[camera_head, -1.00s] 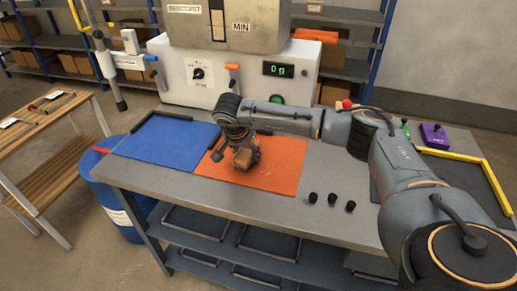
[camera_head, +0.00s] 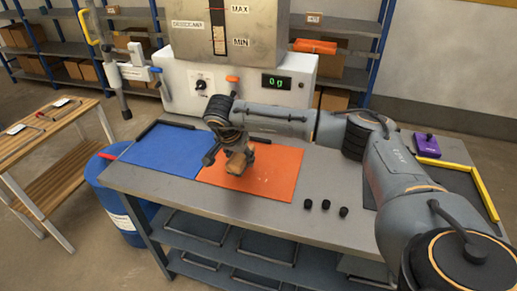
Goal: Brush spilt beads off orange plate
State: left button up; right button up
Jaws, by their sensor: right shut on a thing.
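The orange plate (camera_head: 280,180) lies flat on the grey workbench, right of a blue plate (camera_head: 165,150). My right gripper (camera_head: 233,150) reaches in from the right, over the left part of the orange plate. It is shut on a brown, block-like brush (camera_head: 239,162), held low at the plate; whether it touches the surface cannot be told. A few faint pale specks that may be beads show on the orange plate right of the brush. The gripper and forearm hide the plate's back left part. My left gripper is not in view.
A white machine (camera_head: 290,80) with a dial and green display stands behind the plates. Several small black knobs (camera_head: 325,206) sit right of the orange plate. A purple box (camera_head: 427,145) and yellow bar (camera_head: 455,166) lie at right. A blue barrel (camera_head: 125,215) stands left.

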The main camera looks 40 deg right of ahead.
notch_tip(320, 180, up, 2)
jog(key=shift+a+r+p, duration=0.1)
jog(key=shift+p, duration=0.35)
jog(key=shift+r, duration=0.3)
